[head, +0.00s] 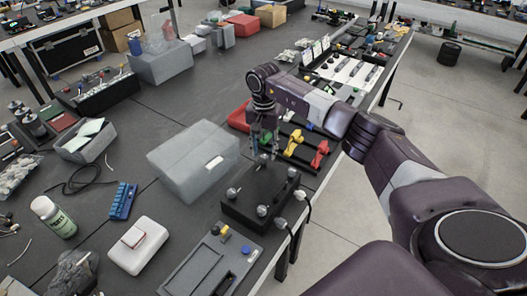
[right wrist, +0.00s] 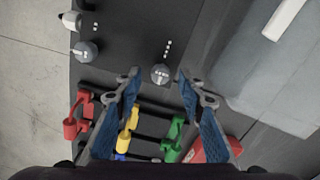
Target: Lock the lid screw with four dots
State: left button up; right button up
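The black lid box (head: 248,205) stands near the table's right edge in the head view, with grey knob-like screws on its top. In the right wrist view, one round screw (right wrist: 160,74) has a row of several dots beside it on the dark lid (right wrist: 130,40). Another screw (right wrist: 85,50) with fewer dots sits to its left. My right gripper (head: 263,157) points down over the far part of the box. In the right wrist view its blue-padded fingers (right wrist: 158,82) are open, with the dotted screw between the tips, not visibly gripped. My left gripper is out of view.
A translucent grey case (head: 190,165) stands just left of the box. Yellow (head: 295,143) and red (head: 320,154) pieces sit on a rack beyond it. A grey panel (head: 205,268) with knobs lies in front. Cables (head: 305,210) hang at the table edge.

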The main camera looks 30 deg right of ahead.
jog(key=shift+f, duration=0.9)
grip_shut()
